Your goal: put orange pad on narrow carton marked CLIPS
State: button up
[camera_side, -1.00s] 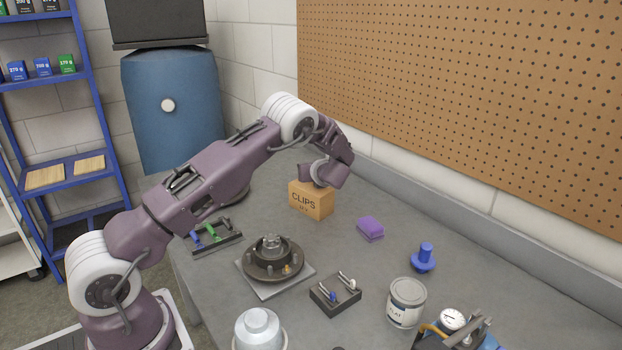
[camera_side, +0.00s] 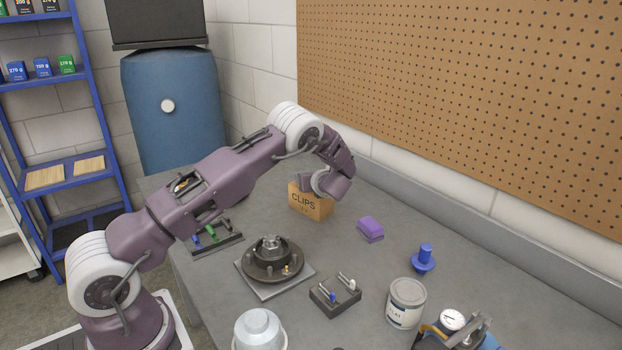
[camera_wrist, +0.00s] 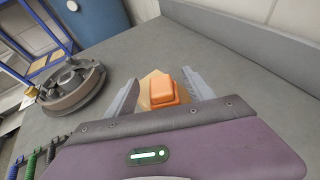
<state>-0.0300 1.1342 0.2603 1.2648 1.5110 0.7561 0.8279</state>
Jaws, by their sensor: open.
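The narrow carton marked CLIPS (camera_side: 308,206) is a tan box standing on the grey bench. In the wrist view, its tan top (camera_wrist: 149,82) shows around the orange pad. The orange pad (camera_wrist: 164,89) is a rounded block that appears over the carton top, between my fingers. Whether it touches the carton cannot be told. My gripper (camera_wrist: 161,79) is open, with a visible gap between the pad and each finger. In the side view, my wrist is over the carton, and the orange pad and fingertips are hidden.
A purple pad (camera_side: 370,228) lies right of the carton. A dark hub on a plate (camera_side: 272,262), a blue knobbed piece (camera_side: 424,258), a paint can (camera_side: 405,303) and a small pin block (camera_side: 335,294) stand nearer. The wall and pegboard (camera_side: 470,90) rise behind the bench.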

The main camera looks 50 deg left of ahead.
jog(key=v, duration=1.1)
jog(key=s+d+r+n+g+h, duration=0.1)
jog(key=s+d+r+n+h, duration=0.25)
jog(key=s+r+n, duration=0.45)
jog(key=s+d+r+n+g+h, duration=0.1)
jog(key=s+d+r+n+h, duration=0.3)
jog(key=s, duration=0.6)
jog(key=s+d+r+n+t+h, duration=0.1)
jog(key=s+d+n+h, duration=0.1)
jog(key=s+d+n, duration=0.3)
jog(key=s+d+r+n+t+h, duration=0.1)
jog(key=s+d+n, duration=0.4)
jog(key=s+d, duration=0.6)
jog(key=shift+s+r+t+h, duration=0.3)
jog(key=shift+s+r+h, duration=0.4)
jog(key=shift+s+h, duration=0.35)
